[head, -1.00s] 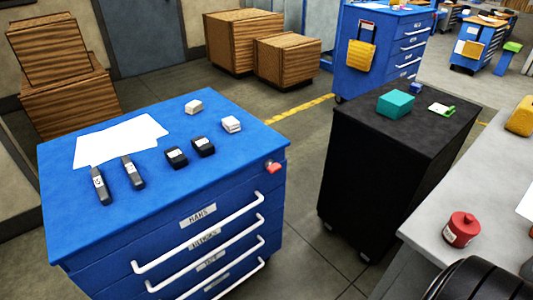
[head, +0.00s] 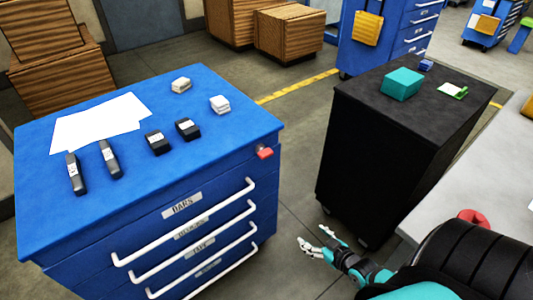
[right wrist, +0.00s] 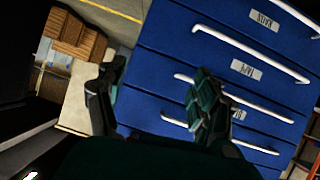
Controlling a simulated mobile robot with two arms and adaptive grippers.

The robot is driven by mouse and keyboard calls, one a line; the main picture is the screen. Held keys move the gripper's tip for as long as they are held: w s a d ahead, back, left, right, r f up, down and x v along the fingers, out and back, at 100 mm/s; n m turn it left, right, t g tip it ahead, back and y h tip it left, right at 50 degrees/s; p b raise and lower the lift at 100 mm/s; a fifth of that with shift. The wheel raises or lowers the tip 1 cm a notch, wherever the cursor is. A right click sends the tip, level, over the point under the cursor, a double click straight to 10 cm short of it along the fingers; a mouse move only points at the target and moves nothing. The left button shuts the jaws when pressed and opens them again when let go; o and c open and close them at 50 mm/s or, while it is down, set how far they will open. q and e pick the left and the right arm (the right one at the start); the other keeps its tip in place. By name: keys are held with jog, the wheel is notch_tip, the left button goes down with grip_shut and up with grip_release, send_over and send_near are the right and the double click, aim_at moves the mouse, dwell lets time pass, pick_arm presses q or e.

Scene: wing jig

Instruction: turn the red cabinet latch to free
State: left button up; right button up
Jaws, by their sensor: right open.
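The red latch (head: 264,151) sits at the upper right corner of the blue drawer cabinet's (head: 265,185) front, just under the top edge. I cannot make out its exact angle. My right gripper (head: 313,240) is open and empty in the head view, below and to the right of the latch, in the gap between the blue and black cabinets. In the right wrist view the open fingers (right wrist: 155,95) are in front of the blue cabinet's drawers (right wrist: 230,60), and the latch does not show there. My left gripper is not in view.
Papers (head: 98,122), dark tools and small blocks lie on the blue cabinet. White drawer handles (head: 185,237) stick out in front. A black cabinet (head: 370,150) with a teal box (head: 402,84) stands to the right. A grey bench (head: 460,190) is at far right.

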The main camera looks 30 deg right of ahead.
jog(key=w+r+t, duration=0.2)
jog(key=w+r, duration=0.2)
jog(key=r, duration=0.4)
jog(key=t+y, duration=0.2)
jog(key=t, duration=0.1)
send_near(269, 155)
jog(key=shift+h, duration=0.3)
jog(key=w, duration=0.3)
jog(key=w+b, duration=0.1)
jog(key=w, duration=0.2)
jog(key=w+a+b, duration=0.1)
jog(key=w, duration=0.3)
jog(key=shift+a+f, duration=0.1)
jog(key=shift+f, duration=0.05)
jog(key=shift+w+a+b, duration=0.1)
jog(key=shift+w+b, duration=0.2)
jog(key=shift+w, duration=0.4)
jog(key=c, duration=1.2)
